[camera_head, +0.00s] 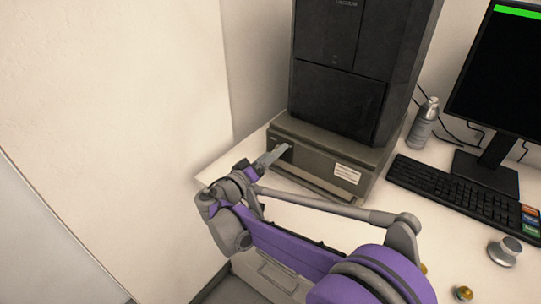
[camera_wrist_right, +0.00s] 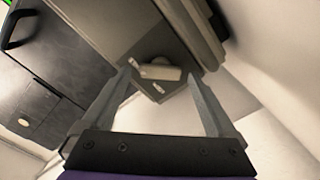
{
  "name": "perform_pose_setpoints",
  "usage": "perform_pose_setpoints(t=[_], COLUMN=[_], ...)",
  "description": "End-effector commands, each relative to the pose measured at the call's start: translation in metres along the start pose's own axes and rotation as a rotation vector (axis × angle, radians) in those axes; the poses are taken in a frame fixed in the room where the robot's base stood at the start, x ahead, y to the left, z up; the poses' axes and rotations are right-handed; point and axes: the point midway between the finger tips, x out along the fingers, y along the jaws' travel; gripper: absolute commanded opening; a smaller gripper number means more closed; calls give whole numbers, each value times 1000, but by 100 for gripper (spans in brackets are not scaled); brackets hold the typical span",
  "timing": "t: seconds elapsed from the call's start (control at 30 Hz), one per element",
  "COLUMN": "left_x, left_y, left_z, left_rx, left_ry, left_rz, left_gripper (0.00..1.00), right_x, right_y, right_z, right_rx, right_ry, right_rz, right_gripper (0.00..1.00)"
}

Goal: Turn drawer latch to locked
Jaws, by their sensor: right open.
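The drawer unit (camera_head: 318,158) is a low grey-brown box with a white label, under the dark tall instrument. My right gripper (camera_head: 272,157) is at the left part of its front. In the right wrist view the latch (camera_wrist_right: 160,71) shows as a pale horizontal bar on a dark plate. The right gripper (camera_wrist_right: 158,76) is open there, one finger on each side of the bar with gaps visible; contact cannot be told. My left gripper is out of view.
The instrument (camera_head: 335,100) stands on the drawer unit. A spray bottle (camera_head: 423,125), keyboard (camera_head: 440,185), monitor (camera_head: 505,75) and round knob (camera_head: 504,250) are to the right on the white desk (camera_head: 385,215). A wall (camera_head: 110,110) is close on the left.

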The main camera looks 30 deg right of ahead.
Motion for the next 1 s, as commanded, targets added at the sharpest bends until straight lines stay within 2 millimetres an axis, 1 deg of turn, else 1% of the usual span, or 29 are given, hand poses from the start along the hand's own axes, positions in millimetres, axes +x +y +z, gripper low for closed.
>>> perform_pose_setpoints(t=[0.1, 0.13, 0.27, 0.3, 0.37, 0.4, 0.47, 0.5, 0.6, 0.83, 1.0], left_x=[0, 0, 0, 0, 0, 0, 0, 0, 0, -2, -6], left_y=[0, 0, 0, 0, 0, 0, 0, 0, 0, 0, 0], left_z=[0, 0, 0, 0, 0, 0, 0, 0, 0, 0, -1], left_rx=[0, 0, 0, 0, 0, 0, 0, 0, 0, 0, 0], left_ry=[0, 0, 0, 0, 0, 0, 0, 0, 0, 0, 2], left_rz=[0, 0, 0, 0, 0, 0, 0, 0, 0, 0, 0], left_gripper=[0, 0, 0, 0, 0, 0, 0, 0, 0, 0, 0], right_x=[0, 0, 0, 0, 0, 0, 0, 0, 0, -1, -1], right_y=[0, 0, 0, 0, 0, 0, 0, 0, 0, 0, 0], right_z=[0, 0, 0, 0, 0, 0, 0, 0, 0, 0, 0], right_rx=[0, 0, 0, 0, 0, 0, 0, 0, 0, -21, -88], right_ry=[0, 0, 0, 0, 0, 0, 0, 0, 0, 0, 0], right_rz=[0, 0, 0, 0, 0, 0, 0, 0, 0, 0, 1], right_gripper=[92, 89, 66, 58, 48, 40, 30, 22, 7, 7, 7])
